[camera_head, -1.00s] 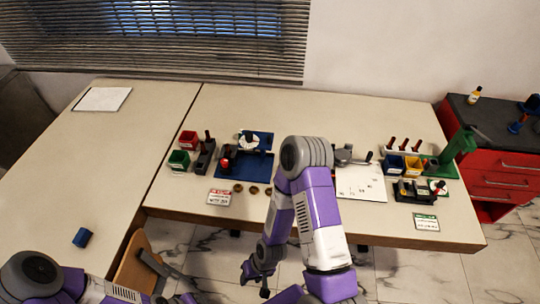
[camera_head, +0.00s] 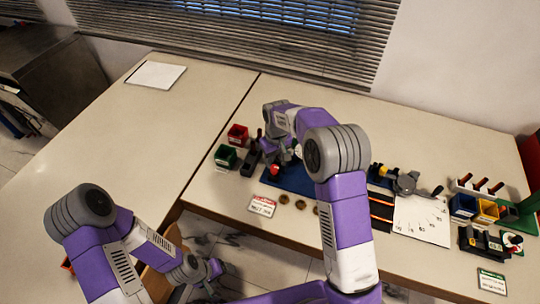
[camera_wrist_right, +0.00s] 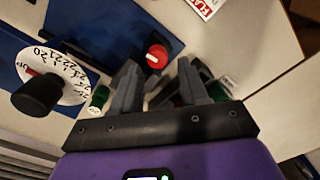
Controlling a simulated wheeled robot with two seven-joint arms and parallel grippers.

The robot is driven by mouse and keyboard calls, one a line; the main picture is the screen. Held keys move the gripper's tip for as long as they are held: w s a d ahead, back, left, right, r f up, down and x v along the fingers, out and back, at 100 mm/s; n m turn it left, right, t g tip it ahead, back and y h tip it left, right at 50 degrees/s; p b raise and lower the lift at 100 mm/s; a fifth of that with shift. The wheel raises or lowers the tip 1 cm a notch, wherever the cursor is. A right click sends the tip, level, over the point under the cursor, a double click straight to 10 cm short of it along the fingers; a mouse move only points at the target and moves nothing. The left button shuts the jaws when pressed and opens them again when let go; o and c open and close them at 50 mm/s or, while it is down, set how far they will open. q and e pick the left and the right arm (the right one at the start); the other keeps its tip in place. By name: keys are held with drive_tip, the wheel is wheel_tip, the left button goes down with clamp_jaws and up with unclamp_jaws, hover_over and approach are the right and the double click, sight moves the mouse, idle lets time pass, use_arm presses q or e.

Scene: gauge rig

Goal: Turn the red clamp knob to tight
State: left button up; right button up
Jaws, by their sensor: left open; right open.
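The red clamp knob (camera_wrist_right: 155,56) shows a pale mark on its face in the right wrist view. It stands by the blue plate (camera_wrist_right: 110,25). In the head view the red knob (camera_head: 275,170) is partly hidden by my right arm. My right gripper (camera_wrist_right: 160,80) is open and empty, its fingers on either side of the line to the knob, apart from it as far as I can tell. In the head view my right gripper (camera_head: 281,156) is over the blue plate. My left gripper (camera_head: 207,277) is low at the table's front edge, away from the knob.
A white dial (camera_wrist_right: 62,85) with a black knob stands beside the red knob. A red bin (camera_head: 238,134) and a green bin (camera_head: 226,156) stand left of the plate. A red-and-white card (camera_head: 262,206) lies in front. The left table is mostly clear.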

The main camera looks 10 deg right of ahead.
sight(274, 167)
drive_tip(key=shift+w+r, duration=0.55)
drive_tip(key=shift+r, duration=0.05)
drive_tip(key=shift+w+d+f, duration=0.1)
drive_tip(key=shift+w, duration=0.1)
drive_tip(key=f, duration=0.3)
drive_tip(key=f+b, duration=0.1)
drive_tip(key=f, duration=0.2)
drive_tip(key=shift+s+f, duration=0.2)
drive_tip(key=shift+f, duration=0.2)
drive_tip(key=shift+c, duration=0.2)
